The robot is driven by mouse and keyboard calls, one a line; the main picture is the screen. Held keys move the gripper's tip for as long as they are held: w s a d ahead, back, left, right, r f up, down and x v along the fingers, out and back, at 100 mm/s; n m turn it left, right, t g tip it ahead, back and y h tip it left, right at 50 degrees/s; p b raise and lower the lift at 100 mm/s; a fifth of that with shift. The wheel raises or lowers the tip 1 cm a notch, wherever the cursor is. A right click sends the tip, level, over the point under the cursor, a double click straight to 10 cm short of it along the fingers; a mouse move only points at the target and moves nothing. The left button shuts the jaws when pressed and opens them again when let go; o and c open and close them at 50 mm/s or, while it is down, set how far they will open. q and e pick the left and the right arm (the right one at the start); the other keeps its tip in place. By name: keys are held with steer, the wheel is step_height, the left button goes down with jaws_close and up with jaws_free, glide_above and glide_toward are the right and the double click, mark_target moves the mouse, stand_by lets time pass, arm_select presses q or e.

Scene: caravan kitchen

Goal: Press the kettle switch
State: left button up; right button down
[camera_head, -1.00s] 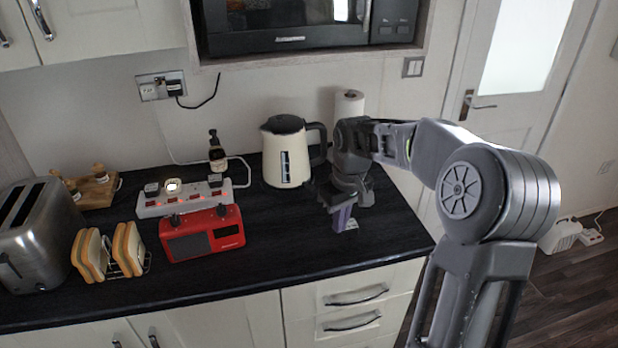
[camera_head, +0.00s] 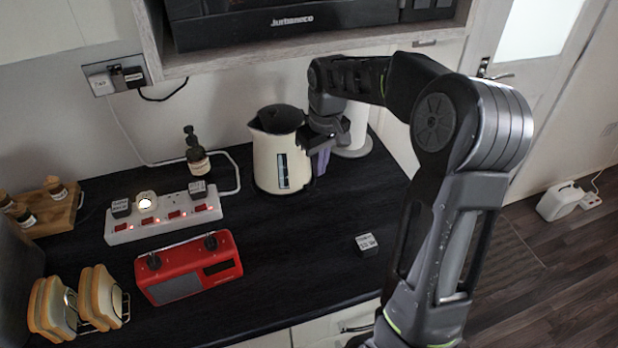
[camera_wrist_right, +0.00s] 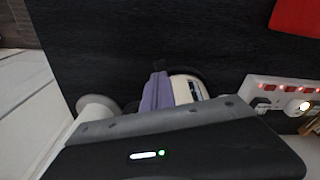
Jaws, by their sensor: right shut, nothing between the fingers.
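The cream kettle (camera_head: 268,160) with a black lid and a dark level window stands upright at the back of the black counter. My right gripper (camera_head: 322,162), with purple fingers, is shut and empty at the kettle's right side, where the handle is. My wrist covers most of the handle, and I cannot make out the switch or tell whether the fingers touch the kettle. In the right wrist view the purple fingers (camera_wrist_right: 157,92) are close beside the kettle (camera_wrist_right: 190,88), which is partly hidden by the gripper body. My left gripper is not in view.
A paper towel roll (camera_head: 354,130) stands behind my right wrist. A white power strip (camera_head: 163,218), a dark bottle (camera_head: 197,155) and a red radio (camera_head: 190,270) are left of the kettle. A small labelled cube (camera_head: 367,244) lies on the right counter. The microwave (camera_head: 280,22) overhangs the back.

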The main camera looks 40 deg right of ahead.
mark_target(316, 192)
steer(key=shift+w, duration=0.15)
steer(key=shift+f, duration=0.1)
steer(key=f, duration=0.2)
steer(key=f+b, duration=0.1)
steer(key=f, duration=0.1)
steer(key=f+b, duration=0.1)
steer(key=f, duration=0.1)
steer(key=shift+w, duration=0.25)
steer(key=shift+w+f+b, duration=0.1)
steer(key=shift+f+b, duration=0.25)
steer(key=shift+f, duration=0.05)
